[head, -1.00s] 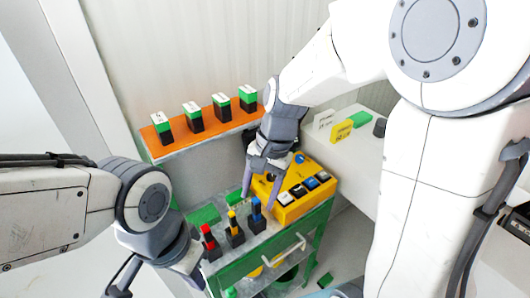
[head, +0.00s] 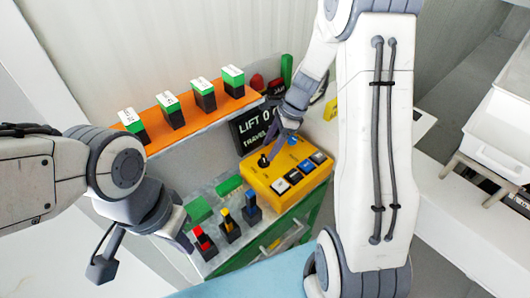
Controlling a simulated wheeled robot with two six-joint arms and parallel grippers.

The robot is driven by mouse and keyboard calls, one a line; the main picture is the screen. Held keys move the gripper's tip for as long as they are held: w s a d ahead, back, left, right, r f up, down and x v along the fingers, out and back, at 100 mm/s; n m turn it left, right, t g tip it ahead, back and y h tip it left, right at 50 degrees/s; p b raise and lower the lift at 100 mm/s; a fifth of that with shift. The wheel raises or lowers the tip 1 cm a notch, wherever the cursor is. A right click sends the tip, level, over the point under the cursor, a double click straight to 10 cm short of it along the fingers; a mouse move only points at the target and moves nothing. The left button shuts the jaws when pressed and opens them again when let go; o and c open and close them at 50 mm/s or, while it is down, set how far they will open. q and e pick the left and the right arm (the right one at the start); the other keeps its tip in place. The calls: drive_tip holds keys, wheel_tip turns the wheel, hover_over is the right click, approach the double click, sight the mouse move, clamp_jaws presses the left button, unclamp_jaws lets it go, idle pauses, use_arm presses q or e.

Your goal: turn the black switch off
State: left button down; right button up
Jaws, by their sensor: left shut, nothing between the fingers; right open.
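A yellow control box (head: 262,178) sits on the green-framed cart. On its top stands a small black lever (head: 263,160). Along its front edge runs a row of square switches: a white one (head: 280,186), a black one (head: 293,177), a blue one and another dark one. My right gripper (head: 273,149) is open, pointing down over the back of the box, its fingers close to the black lever. Contact cannot be told. My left gripper (head: 188,249) is shut and empty, just left of the red-topped lever (head: 203,238).
Blue-topped (head: 251,206) and yellow-topped (head: 228,224) levers stand beside the red one on the cart. An orange shelf (head: 188,128) with several green-and-black blocks is behind. A dark sign (head: 250,128) stands behind the box. White trays (head: 497,130) are at right.

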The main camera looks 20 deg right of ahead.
sight(264, 158)
drive_tip(key=shift+x, duration=1.95)
clamp_jaws()
drive_tip(key=shift+s+m, duration=0.1)
drive_tip(key=shift+m, duration=0.3)
drive_tip(key=shift+a+m+t+h, duration=0.1)
drive_tip(key=shift+m+t+h, duration=0.3)
drive_tip(key=shift+m, duration=0.6)
drive_tip(key=m+t+b, duration=0.1)
drive_tip(key=m, duration=0.2)
drive_tip(key=shift+s+m+h, duration=0.1)
drive_tip(key=shift+m+h, duration=0.2)
drive_tip(key=m, duration=0.2)
drive_tip(key=m+t+h+b, duration=0.1)
drive_tip(key=m, duration=0.2)
drive_tip(key=shift+s+a+t+h, duration=0.1)
drive_tip(key=shift+a+t+h, duration=0.05)
drive_tip(key=shift+t+h, duration=0.15)
drive_tip(key=shift+m, duration=0.4)
